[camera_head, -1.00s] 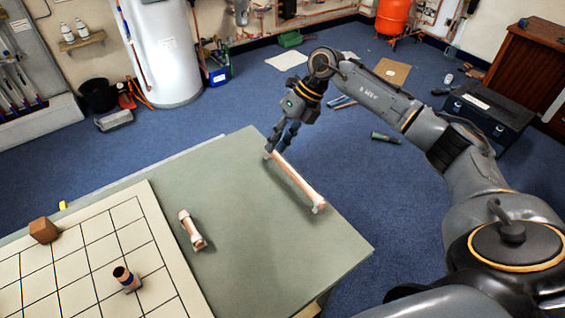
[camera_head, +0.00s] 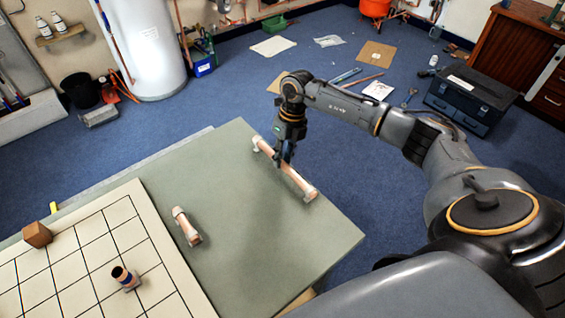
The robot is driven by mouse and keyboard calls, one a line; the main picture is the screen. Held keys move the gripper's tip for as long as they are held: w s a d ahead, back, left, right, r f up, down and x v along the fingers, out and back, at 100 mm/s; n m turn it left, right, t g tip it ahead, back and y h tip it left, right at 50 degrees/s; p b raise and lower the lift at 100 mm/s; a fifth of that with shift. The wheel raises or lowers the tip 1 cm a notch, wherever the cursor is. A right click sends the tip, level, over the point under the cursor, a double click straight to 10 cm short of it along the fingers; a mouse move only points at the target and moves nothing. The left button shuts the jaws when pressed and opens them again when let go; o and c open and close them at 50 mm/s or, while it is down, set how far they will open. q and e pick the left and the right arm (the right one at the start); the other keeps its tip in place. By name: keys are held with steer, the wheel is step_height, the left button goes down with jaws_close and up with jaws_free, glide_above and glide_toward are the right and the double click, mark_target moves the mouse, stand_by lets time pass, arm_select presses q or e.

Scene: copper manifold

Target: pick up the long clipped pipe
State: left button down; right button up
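The long clipped pipe (camera_head: 299,180) is a copper-coloured tube with a pale clip at each end. It lies on the grey-green tabletop (camera_head: 245,235) near its far right edge. My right gripper (camera_head: 283,160) points down at the pipe's middle, a little toward its far end, with the fingertips at the pipe. The fingers overlap in this view, so I cannot tell whether they are open or closed on it. A shorter clipped pipe (camera_head: 187,227) lies on the table to the left. My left gripper is not in view.
The tabletop between the two pipes is clear. A dark toolbox (camera_head: 470,98) stands on the floor at right.

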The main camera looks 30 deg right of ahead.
steer(key=shift+a+f, duration=0.15)
steer(key=shift+f, duration=0.65)
steer(key=shift+a+f, duration=0.15)
steer(key=shift+f, duration=0.6)
jaws_close()
steer(key=shift+r, duration=0.15)
